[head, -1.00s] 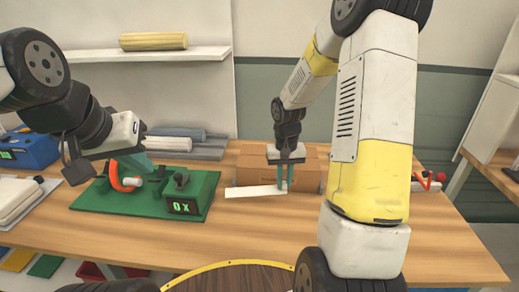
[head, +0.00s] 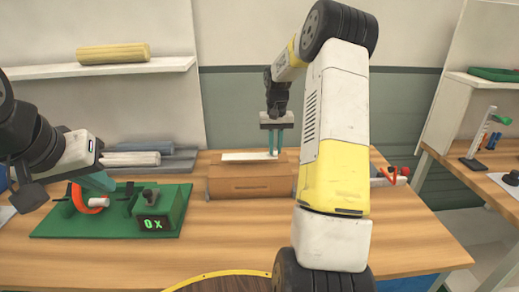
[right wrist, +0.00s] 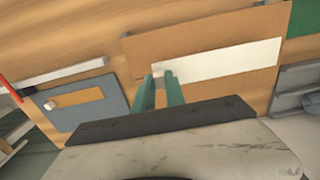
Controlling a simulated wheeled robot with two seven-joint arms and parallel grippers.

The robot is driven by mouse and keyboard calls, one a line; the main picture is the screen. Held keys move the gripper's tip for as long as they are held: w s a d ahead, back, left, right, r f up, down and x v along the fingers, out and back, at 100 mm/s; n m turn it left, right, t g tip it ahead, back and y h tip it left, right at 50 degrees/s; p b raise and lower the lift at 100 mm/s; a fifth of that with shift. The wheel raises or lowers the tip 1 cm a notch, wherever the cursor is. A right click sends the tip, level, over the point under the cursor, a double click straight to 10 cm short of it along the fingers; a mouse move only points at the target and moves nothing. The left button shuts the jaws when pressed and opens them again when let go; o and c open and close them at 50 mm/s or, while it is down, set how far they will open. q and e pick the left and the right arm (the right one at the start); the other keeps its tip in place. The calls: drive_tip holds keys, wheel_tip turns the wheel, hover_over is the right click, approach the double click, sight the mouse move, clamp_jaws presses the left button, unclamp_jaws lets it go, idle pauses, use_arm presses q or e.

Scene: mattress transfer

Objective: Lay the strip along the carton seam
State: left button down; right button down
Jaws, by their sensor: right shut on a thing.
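A long white strip (head: 247,156) shows at the top of the brown carton (head: 245,182), running lengthwise over it. My right gripper (head: 273,153) is shut on the strip's right end, fingers pointing down. In the right wrist view, the fingers (right wrist: 157,80) hold one end of the strip (right wrist: 222,60), which crosses the carton top (right wrist: 145,45) at a slight slant. I cannot tell whether it touches the carton, and the seam is not distinct. My left gripper (head: 100,182) is beside an orange ring (head: 87,198); its opening is unclear.
A green board (head: 60,223) with a small device (head: 155,215) reading "0 x" lies left of the carton. Grey rolls (head: 130,158) lie behind it. A red-handled tool (head: 393,177) is on the right. The wooden table (head: 235,242) is clear in front of the carton.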

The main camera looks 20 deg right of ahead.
drive_tip(key=shift+w+d, duration=0.1)
drive_tip(key=shift+w, duration=0.4)
drive_tip(key=shift+w+f, duration=0.15)
drive_tip(key=shift+f, duration=1.65)
drive_tip(key=shift+f, duration=0.1)
drive_tip(key=c, duration=1.4)
unclamp_jaws()
